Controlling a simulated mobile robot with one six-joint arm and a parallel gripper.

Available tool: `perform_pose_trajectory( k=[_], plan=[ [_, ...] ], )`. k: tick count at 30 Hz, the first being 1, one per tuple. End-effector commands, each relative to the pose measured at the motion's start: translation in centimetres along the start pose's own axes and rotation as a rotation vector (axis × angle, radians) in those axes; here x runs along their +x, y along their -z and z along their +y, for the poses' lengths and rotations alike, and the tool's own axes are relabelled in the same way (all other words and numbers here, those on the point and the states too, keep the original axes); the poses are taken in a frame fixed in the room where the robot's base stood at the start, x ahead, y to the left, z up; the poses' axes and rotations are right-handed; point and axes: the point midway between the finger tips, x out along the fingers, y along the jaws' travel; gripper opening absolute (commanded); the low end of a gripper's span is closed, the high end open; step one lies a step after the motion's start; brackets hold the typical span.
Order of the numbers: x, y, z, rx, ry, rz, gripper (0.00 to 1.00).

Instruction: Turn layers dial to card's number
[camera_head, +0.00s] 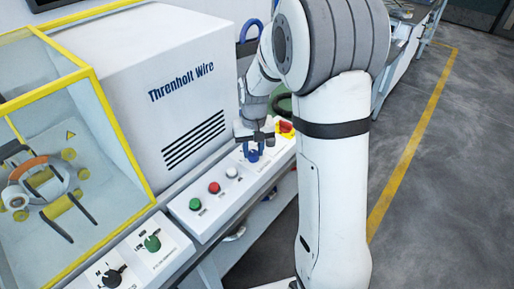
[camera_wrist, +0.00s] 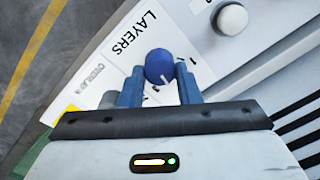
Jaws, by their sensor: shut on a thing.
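The layers dial (camera_wrist: 159,66) is a blue knob on a white panel, with the word LAYERS printed beside it in the wrist view. A short white mark shows on its face. Numerals around it are partly hidden, and I cannot tell which one the mark points at. My gripper (camera_wrist: 160,88) has its blue fingers on both sides of the dial and is shut on it. In the head view my gripper (camera_head: 253,148) is over the panel's right part, largely covering the dial. I cannot make out a card with a readable number.
A white button (camera_wrist: 232,19) is near the dial. The panel also has a green button (camera_head: 195,204), a red button (camera_head: 214,187) and a red-and-yellow switch (camera_head: 286,128). A green dial (camera_head: 152,243) and a black dial (camera_head: 112,278) are nearer. A yellow-framed enclosure (camera_head: 100,105) stands left.

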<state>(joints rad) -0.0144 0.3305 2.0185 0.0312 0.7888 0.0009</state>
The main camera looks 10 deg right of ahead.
Motion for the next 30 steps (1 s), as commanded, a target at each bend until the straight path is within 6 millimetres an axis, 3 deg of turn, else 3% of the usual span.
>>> perform_pose_trajectory(
  k=[10, 26, 27, 30],
  plan=[
    [0.36, -0.48, -0.03, -0.142, 0.001, -0.02, 0.07],
    [0.38, -0.48, 0.05, -0.167, 0.001, -0.021, 0.07],
    [0.38, -0.48, 0.05, -0.166, 0.0, -0.021, 0.31],
    [0.34, -0.41, 0.06, -0.166, 0.0, -0.018, 0.39]
  ],
)
